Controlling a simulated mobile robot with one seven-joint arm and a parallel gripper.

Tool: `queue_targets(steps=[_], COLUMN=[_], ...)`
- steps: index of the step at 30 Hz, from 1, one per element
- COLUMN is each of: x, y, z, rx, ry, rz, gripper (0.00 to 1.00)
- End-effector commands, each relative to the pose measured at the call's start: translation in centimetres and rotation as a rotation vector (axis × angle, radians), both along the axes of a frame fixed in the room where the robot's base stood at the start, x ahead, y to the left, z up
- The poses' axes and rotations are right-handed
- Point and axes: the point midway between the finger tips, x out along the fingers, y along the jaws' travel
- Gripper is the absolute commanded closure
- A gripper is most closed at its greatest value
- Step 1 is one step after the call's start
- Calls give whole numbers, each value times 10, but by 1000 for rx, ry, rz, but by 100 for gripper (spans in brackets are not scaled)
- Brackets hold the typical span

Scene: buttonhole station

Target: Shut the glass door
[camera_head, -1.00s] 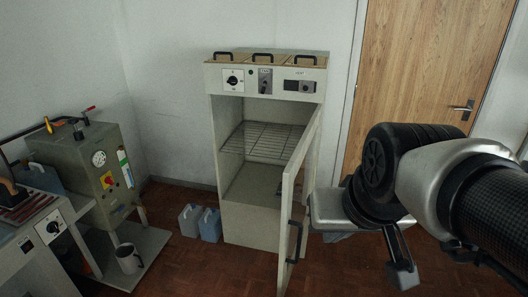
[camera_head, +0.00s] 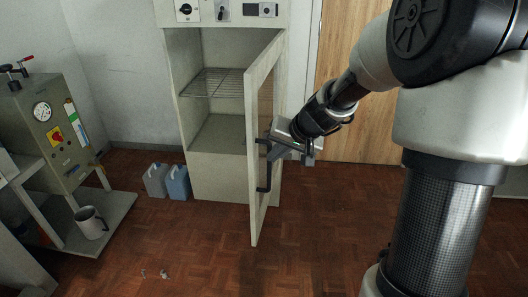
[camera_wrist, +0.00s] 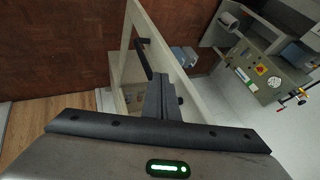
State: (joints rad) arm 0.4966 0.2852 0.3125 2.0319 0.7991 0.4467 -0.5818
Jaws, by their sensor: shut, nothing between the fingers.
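The glass door (camera_head: 252,205) of the pale cabinet (camera_head: 232,182) stands open, swung out toward me from the right side of the opening. Its dark handle (camera_head: 267,177) is on the face to the right. My gripper (camera_head: 266,144) is shut and empty, at the door's right-hand face near the upper end of the handle. In the wrist view the closed fingers (camera_wrist: 165,82) lie close beside the handle (camera_wrist: 143,58) and the door frame (camera_wrist: 150,22). I cannot tell whether they touch the door.
A wire shelf (camera_head: 215,83) is inside the cabinet. Grey and blue canisters (camera_head: 177,183) stand on the floor left of it. A bench with a gauge machine (camera_head: 48,130) and a mug (camera_head: 90,222) is at the left. The floor in front is mostly clear, with small bits (camera_head: 164,274) on it.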

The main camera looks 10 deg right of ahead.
Motion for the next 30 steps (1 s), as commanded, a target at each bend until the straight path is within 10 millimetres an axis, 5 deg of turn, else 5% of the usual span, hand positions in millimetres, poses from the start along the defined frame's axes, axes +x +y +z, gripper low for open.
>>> queue_targets(steps=[12,30], x=[38,45], y=[21,26], z=[-59,-68], rx=[0,-2], ry=[2,1], rz=[2,0], gripper=[100,100])
